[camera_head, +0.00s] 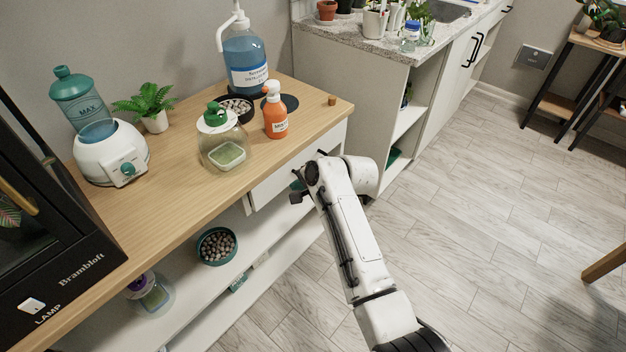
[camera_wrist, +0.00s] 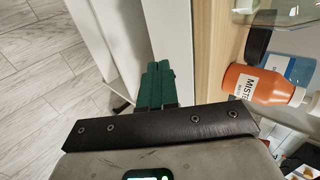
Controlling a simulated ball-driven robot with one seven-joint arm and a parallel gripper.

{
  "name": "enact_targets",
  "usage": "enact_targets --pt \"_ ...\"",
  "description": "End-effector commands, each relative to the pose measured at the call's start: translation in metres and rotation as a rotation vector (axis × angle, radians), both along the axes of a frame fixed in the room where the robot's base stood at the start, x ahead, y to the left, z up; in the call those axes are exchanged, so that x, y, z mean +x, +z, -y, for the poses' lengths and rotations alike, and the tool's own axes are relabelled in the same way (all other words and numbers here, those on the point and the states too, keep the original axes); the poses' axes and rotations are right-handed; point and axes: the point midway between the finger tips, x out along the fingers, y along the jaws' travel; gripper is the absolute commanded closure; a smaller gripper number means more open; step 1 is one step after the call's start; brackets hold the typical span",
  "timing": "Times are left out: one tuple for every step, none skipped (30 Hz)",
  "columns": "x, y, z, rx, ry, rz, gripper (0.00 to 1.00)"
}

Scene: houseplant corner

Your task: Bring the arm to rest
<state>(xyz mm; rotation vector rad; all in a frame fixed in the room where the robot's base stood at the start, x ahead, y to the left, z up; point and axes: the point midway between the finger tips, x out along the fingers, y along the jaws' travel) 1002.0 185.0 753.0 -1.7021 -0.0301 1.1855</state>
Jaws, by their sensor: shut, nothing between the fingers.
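My arm (camera_head: 350,225) reaches from the bottom of the head view up to the front of the wooden-topped bench. My gripper (camera_head: 297,185) is small and partly hidden there, close to the bench's white drawer front (camera_head: 268,188). In the wrist view the green fingers of my gripper (camera_wrist: 156,83) are together with nothing between them. They lie beside a white panel edge (camera_wrist: 170,35). I cannot tell whether they touch it.
An orange bottle (camera_head: 275,112), a glass jar (camera_head: 222,142) and a blue pump bottle (camera_head: 245,62) stand on the bench top (camera_head: 180,200). A bowl of pebbles (camera_head: 216,246) sits on the shelf below. The floor (camera_head: 480,230) to the right is mostly clear.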

Motion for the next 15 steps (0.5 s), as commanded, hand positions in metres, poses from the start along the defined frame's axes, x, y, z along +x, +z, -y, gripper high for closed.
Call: enact_targets --pt "-0.005 0.007 0.005 0.000 -0.001 -0.001 1.00" --pt "-0.007 0.010 0.007 0.001 -0.001 0.001 1.00" --pt "-0.011 0.014 0.011 0.000 -0.001 -0.001 1.00" --pt "-0.013 0.017 0.013 0.000 -0.001 -0.001 1.00" --pt "-0.015 0.020 0.015 0.000 -0.001 0.000 1.00" --pt "-0.018 0.023 0.018 -0.001 -0.001 -0.001 1.00" --pt "-0.020 0.025 0.020 -0.001 -0.001 -0.001 1.00" --pt "-0.022 0.027 0.022 -0.001 -0.001 -0.002 1.00" --pt "-0.023 0.030 0.024 -0.001 -0.001 -0.002 1.00" --pt "-0.024 0.031 0.025 0.000 -0.001 -0.001 1.00" --pt "-0.026 0.033 0.026 0.000 -0.001 -0.001 1.00" --pt "-0.027 0.034 0.027 -0.001 -0.001 -0.002 1.00" --pt "-0.028 0.034 0.028 -0.001 0.000 -0.003 1.00" --pt "-0.028 0.035 0.028 -0.001 0.000 -0.003 1.00" --pt "-0.029 0.035 0.029 -0.001 0.000 -0.003 1.00"
